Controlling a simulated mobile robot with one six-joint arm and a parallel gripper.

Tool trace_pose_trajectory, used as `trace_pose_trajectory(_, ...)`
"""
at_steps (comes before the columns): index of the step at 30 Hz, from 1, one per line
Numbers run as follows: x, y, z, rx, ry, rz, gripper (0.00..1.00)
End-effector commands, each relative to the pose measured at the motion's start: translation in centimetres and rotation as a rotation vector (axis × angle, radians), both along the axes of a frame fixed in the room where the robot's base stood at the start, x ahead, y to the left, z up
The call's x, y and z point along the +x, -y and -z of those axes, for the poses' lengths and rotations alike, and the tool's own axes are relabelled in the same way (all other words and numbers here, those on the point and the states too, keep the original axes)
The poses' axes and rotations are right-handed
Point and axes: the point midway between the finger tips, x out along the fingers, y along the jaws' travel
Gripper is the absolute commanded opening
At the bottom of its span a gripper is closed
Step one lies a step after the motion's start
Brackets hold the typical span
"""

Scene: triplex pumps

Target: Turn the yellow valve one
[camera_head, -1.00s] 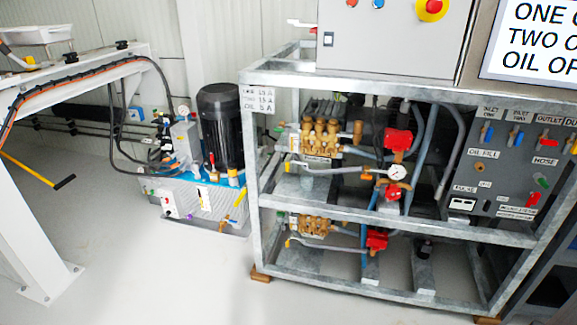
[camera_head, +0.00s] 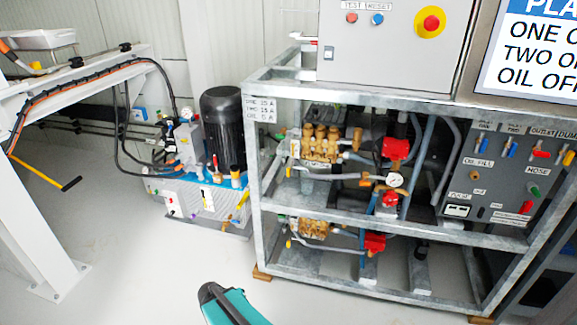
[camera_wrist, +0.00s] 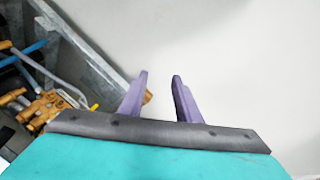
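In the head view a small yellow handle tip (camera_head: 289,171) shows at the left of the upper brass pump (camera_head: 320,143). A similar yellow tip (camera_head: 288,243) shows by the lower brass pump (camera_head: 314,228). I cannot tell from the labels which is valve one. The wrist view shows a yellow tip (camera_wrist: 95,107) beside a brass pump (camera_wrist: 45,108), left of my gripper (camera_wrist: 160,82). Its two purple fingers are apart with nothing between them, over pale floor. In the head view only a teal part of my arm shows at the bottom; the fingers are not visible there.
A grey metal frame (camera_head: 360,284) encloses the pumps, with posts and rails in front. A grey control panel (camera_head: 500,185) with coloured handles is at the right. A hydraulic unit with a black motor (camera_head: 222,130) stands left. The floor (camera_head: 165,285) in front is clear.

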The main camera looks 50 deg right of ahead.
Motion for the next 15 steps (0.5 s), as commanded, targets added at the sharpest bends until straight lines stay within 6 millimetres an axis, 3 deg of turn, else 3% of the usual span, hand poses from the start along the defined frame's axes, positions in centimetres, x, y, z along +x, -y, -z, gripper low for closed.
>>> trace_pose_trajectory(1, 1.3, 2.7, -3.1, -0.045, 0.062, 0.043, 0.3)
trace_pose_trajectory(6, 4.6, 10.9, -11.3, -0.187, 0.267, 0.171, 0.3)
trace_pose_trajectory(15, 6.7, 24.1, -27.6, -0.404, 0.617, 0.335, 0.3)
